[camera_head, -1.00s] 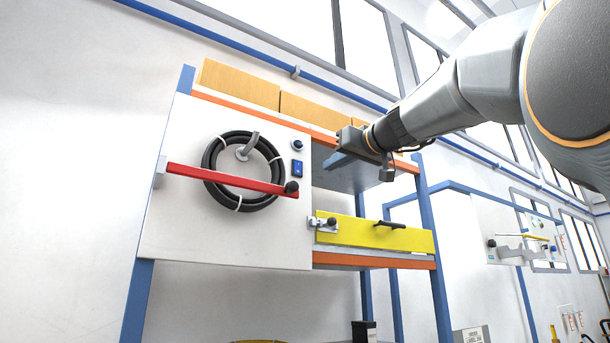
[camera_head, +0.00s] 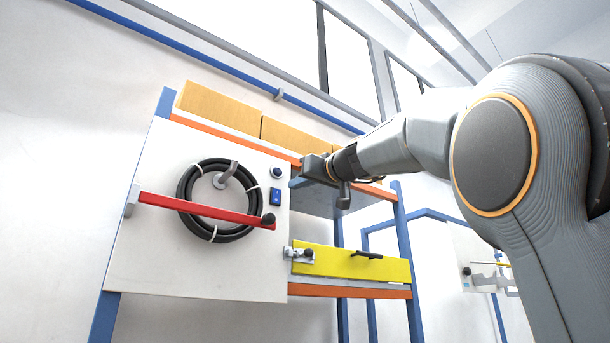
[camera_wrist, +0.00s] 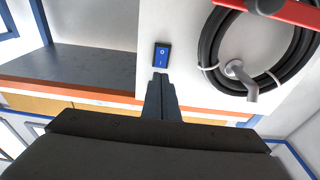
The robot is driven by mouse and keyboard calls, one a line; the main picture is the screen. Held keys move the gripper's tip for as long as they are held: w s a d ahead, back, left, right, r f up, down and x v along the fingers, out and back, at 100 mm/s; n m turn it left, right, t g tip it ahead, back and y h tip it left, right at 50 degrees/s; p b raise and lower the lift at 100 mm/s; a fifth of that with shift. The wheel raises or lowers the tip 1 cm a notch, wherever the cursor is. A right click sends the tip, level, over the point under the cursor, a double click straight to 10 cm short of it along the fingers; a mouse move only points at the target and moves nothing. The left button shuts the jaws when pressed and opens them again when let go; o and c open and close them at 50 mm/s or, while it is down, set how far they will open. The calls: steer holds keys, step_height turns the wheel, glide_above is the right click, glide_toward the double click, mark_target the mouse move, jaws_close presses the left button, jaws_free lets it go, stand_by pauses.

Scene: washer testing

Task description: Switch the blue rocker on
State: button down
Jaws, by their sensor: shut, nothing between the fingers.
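The blue rocker (camera_head: 275,197) is a small upright switch on the white panel (camera_head: 150,262), right of the coiled black hose and below a round knob. In the wrist view the blue rocker (camera_wrist: 161,56) shows just beyond my fingertips, with a light mark on its face. My gripper (camera_head: 300,180) is to the right of the rocker in the head view, near the panel's right edge. In the wrist view my gripper (camera_wrist: 161,78) is shut and empty, its tips pointing at the rocker's near end. Whether the tips touch it I cannot tell.
A red bar (camera_head: 200,208) crosses the black hose (camera_head: 184,190). A round knob (camera_head: 277,173) sits above the rocker. A yellow flap (camera_head: 340,264) with a latch is at lower right. Cardboard boxes (camera_head: 220,108) stand on the orange-edged shelf above. An open grey compartment (camera_wrist: 80,65) borders the panel.

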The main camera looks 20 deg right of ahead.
mark_target(279, 191)
steer(key=p+x, duration=0.3)
steer(key=x, duration=0.3)
steer(key=shift+r+p, duration=0.1)
steer(key=shift+p, duration=0.2)
steer(key=shift+p+x, duration=0.45)
steer(key=shift+x, duration=0.3)
steer(key=shift+w, duration=0.1)
steer(key=shift+d, duration=0.15)
